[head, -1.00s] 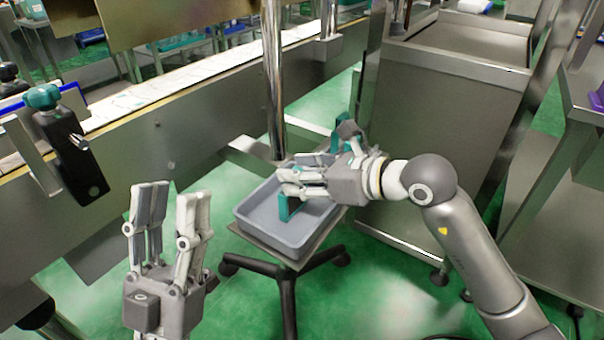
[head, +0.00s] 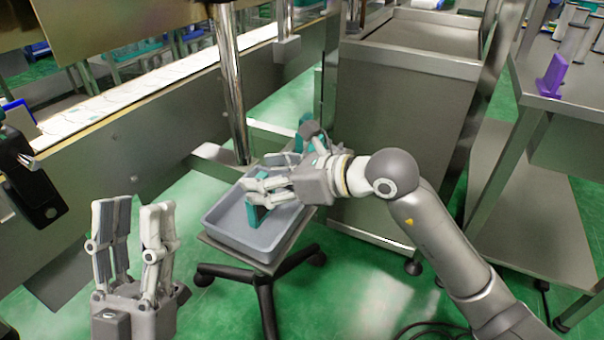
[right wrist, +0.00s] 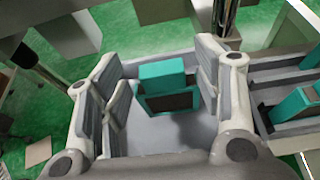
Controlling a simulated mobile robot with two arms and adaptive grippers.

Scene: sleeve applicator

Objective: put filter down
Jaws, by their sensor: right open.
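The filter, a teal block with a dark lower face (right wrist: 168,90), is in the grey tray (right wrist: 185,132), between the spread fingers of my right gripper (right wrist: 160,95). In the head view its teal part (head: 257,214) shows below the right gripper (head: 262,188), over the tray (head: 240,245), and it looks tilted. The right gripper is open around it; I cannot tell whether a finger touches it. My left gripper (head: 133,222) is open and empty, fingers up, left of the tray.
More teal pieces (right wrist: 292,108) sit in a grey holder at the right of the wrist view. The tray rests on a black-legged stand (head: 268,300). A steel post (head: 231,90), a conveyor (head: 120,105) and a steel cabinet (head: 400,130) surround it. A purple object (head: 551,76) stands on the right table.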

